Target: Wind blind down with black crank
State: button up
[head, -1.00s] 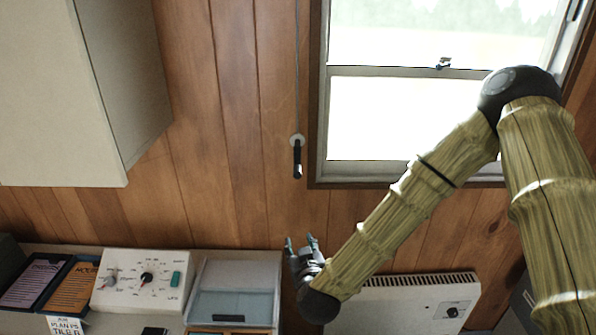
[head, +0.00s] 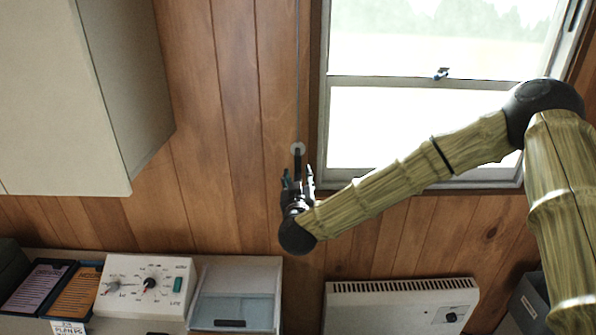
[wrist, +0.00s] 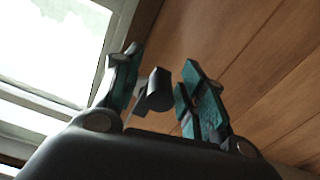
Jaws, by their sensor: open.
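The black crank (head: 298,158) hangs from a pale round mount on the wood wall, left of the window, its arm pointing down. My gripper (head: 298,177) is open, just below and around the lower part of the crank in the head view, which hides the crank's lower end. In the wrist view the dark crank handle (wrist: 159,90) shows between the two teal-padded fingers (wrist: 160,88), apart from the right finger. Whether it touches the left finger I cannot tell. No lowered blind shows over the window (head: 425,100).
A wall cabinet (head: 80,90) is at upper left. Below stand a control box (head: 146,285) with a red-marked dial, a clear-lidded case (head: 237,290) and dark trays. A white heater (head: 400,305) is under the window. The wall around the crank is clear.

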jog(key=shift+w, duration=1.25)
grip_shut()
jog(key=shift+a+m, duration=0.3)
jog(key=shift+m, duration=0.2)
